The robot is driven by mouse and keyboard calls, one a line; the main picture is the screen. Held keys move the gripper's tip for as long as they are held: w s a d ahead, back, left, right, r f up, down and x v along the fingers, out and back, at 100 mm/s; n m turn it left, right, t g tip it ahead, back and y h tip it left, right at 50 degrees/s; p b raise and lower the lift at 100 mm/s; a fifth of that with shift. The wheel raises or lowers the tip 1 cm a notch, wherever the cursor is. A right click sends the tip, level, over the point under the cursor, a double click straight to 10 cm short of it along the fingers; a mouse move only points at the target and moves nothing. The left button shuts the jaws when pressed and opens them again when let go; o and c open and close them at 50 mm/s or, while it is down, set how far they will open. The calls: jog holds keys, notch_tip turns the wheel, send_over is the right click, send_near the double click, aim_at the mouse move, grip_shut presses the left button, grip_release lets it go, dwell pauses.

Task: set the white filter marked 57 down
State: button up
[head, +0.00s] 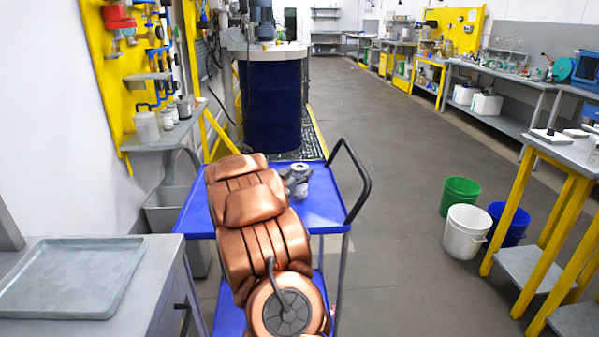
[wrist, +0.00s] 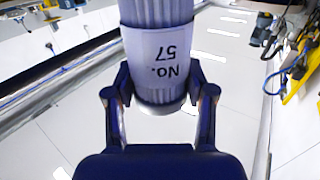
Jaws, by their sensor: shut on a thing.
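The white filter (wrist: 160,75) is a ribbed cylinder with a white band reading "No. 57", upside down in the wrist view. My gripper (wrist: 160,88) is shut on it, one finger on each side near its lower end in the picture. The filter's other end runs out of the top of the wrist view. In the head view my copper arm reaches over the blue cart (head: 322,208), and neither my gripper nor the filter can be made out there.
A grey metal fitting (head: 298,180) stands on the cart beside my arm. A grey tray (head: 70,278) lies on the left bench. A dark blue drum (head: 272,105) stands behind the cart. Green (head: 460,197), white (head: 465,230) and blue (head: 508,224) buckets stand on the floor at right.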

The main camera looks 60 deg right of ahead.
jog(key=o, duration=1.3)
jog(key=shift+f, duration=0.15)
jog(key=shift+c, duration=0.2)
jog(key=shift+r, duration=0.25)
jog(key=a, duration=0.5)
jog(key=shift+s+a+r, duration=0.2)
jog(key=shift+a+r, duration=0.2)
jog(key=shift+s+a, duration=0.1)
jog(key=shift+a, duration=0.75)
